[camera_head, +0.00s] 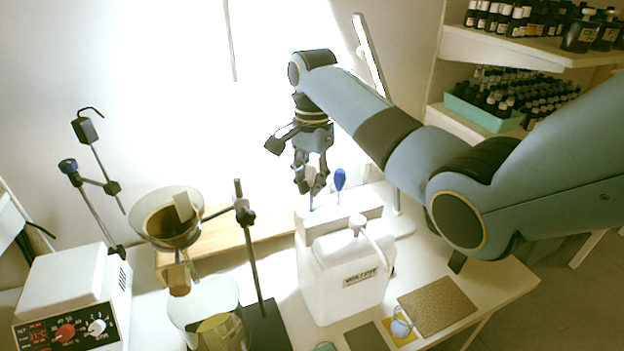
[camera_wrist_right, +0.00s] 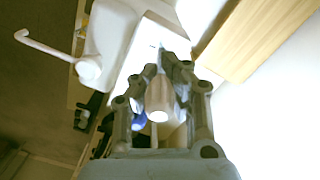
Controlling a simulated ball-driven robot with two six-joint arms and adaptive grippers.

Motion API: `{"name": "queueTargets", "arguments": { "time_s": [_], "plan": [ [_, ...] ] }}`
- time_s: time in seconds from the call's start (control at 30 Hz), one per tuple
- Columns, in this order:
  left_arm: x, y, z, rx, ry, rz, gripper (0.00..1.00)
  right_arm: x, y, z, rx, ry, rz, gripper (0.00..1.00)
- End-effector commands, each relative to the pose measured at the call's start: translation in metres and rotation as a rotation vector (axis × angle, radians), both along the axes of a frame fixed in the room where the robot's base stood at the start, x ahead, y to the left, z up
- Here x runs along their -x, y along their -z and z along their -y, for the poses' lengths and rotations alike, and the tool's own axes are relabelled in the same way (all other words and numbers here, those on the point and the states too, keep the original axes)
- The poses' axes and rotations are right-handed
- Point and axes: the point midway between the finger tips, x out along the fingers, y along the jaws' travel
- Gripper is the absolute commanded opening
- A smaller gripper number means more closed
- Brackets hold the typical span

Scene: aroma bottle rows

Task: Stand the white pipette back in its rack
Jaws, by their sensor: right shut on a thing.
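My right gripper (camera_head: 318,190) is shut on the white pipette (camera_head: 311,173) and holds it above the rack (camera_head: 330,222), a pale block behind the white jug. The pipette looks roughly upright, with its thin stem pointing down. In the right wrist view the pipette's pale bulb (camera_wrist_right: 159,98) sits between the fingers of the right gripper (camera_wrist_right: 163,75). I cannot tell whether its tip has entered a hole. A blue pipette (camera_head: 340,180) stands in the rack just right of the gripper; its blue bulb (camera_wrist_right: 138,124) shows in the right wrist view. My left gripper is not in view.
The white jug (camera_head: 335,285) with a spout stands in front of the rack. A clamp stand (camera_head: 250,240) and a glass funnel (camera_head: 168,222) are to the left, with a heater box (camera_head: 75,295) beyond. A cork mat (camera_head: 438,305) lies at the front right.

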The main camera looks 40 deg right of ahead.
Motion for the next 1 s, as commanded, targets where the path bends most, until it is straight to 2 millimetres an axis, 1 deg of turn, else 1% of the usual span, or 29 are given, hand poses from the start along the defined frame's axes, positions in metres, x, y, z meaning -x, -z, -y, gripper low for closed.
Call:
{"name": "queueTargets", "arguments": {
  "time_s": [0.27, 0.8, 1.0],
  "plan": [
    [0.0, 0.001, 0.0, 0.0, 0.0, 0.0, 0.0, 0.0, 0.002, 0.0, 0.0, 0.0, -0.001, 0.0],
    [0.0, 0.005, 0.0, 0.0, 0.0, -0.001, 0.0, 0.001, 0.019, 0.0, -0.001, 0.0, -0.001, 0.0],
    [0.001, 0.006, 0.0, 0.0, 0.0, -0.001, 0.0, 0.001, 0.022, 0.0, 0.0, 0.0, -0.001, 0.0]
  ]
}}
